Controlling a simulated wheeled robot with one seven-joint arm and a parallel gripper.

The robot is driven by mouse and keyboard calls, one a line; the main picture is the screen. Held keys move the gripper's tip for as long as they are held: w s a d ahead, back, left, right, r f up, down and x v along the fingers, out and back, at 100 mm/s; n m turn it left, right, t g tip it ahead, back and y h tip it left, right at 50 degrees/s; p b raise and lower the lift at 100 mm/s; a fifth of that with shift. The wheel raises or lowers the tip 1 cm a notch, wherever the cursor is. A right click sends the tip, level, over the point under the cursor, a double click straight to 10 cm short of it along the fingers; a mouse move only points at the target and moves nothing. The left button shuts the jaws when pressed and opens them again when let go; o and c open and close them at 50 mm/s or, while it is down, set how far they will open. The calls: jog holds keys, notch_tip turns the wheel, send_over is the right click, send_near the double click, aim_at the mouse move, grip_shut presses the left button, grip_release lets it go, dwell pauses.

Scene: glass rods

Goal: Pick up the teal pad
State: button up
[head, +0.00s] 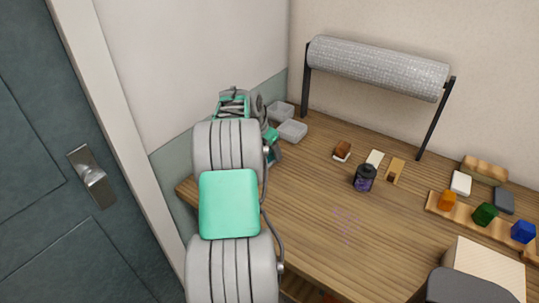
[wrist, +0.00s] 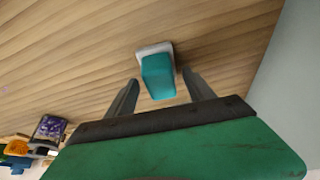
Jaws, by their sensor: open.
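The teal pad (wrist: 157,76) shows in the wrist view as a teal block on a pale white-grey base, resting on the wooden table. My gripper (wrist: 160,87) is open in the wrist view, with one finger on each side of the near part of the pad. There is a visible gap on both sides, so the fingers do not appear closed on it. In the head view my arm covers the far left of the table, and I cannot make out the pad or the fingertips there.
Clear trays (head: 292,131) stand near the left wall. A dark purple jar (head: 364,178) stands mid-table. A bubble-wrap roll (head: 378,68) on a black stand is at the back. Coloured blocks, such as a green one (head: 485,214), sit at the right. The table's middle front is clear.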

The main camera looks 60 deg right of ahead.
jog(key=shift+d+f, duration=0.15)
jog(key=shift+f, duration=0.1)
jog(key=shift+r, duration=0.1)
grip_shut()
dwell(0.4)
